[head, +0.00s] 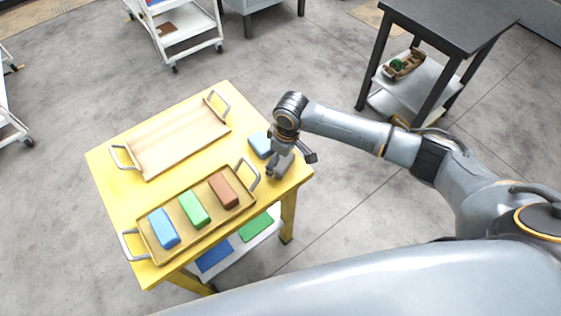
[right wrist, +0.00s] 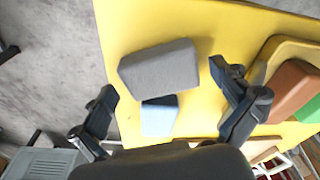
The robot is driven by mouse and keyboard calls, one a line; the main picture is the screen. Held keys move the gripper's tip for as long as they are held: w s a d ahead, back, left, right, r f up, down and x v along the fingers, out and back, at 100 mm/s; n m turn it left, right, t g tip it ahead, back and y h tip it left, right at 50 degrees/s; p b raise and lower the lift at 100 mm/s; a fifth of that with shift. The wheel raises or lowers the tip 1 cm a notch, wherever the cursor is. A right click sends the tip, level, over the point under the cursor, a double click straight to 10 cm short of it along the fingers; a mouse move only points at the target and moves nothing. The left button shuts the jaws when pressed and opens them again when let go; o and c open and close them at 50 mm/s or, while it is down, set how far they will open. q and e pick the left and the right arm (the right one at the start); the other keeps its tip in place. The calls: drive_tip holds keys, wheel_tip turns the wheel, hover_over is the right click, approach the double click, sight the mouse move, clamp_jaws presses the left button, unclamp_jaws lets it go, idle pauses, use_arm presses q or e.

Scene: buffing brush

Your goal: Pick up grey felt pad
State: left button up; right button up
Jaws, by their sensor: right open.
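The grey felt pad (right wrist: 160,68) lies on the yellow table, near its edge in the right wrist view. In the head view it is largely hidden by my right gripper, and I cannot cleanly tell them apart. My right gripper (head: 291,160) is over the table's right corner. In the right wrist view its open fingers (right wrist: 163,80) are spread to either side of the grey pad, with nothing held. I cannot tell the exact height of the fingers above the pad. My left gripper is not in view.
A light blue block (head: 260,144) lies close to the grey pad; it also shows in the right wrist view (right wrist: 159,117). A tray (head: 146,234) with blue, green and brown blocks stands left of the gripper. A wooden tray (head: 178,140) behind it is empty.

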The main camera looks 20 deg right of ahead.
sight(281, 160)
drive_tip(key=c, duration=1.2)
drive_tip(key=shift+r, duration=0.45)
wheel_tip(281, 160, up, 2)
drive_tip(key=shift+r, duration=0.15)
drive_tip(key=s+a+r, duration=0.4)
drive_tip(key=s+r, duration=0.6)
drive_tip(key=s, duration=0.3)
drive_tip(key=shift+s, duration=0.25)
drive_tip(key=o, duration=0.4)
drive_tip(key=shift+c, duration=0.9)
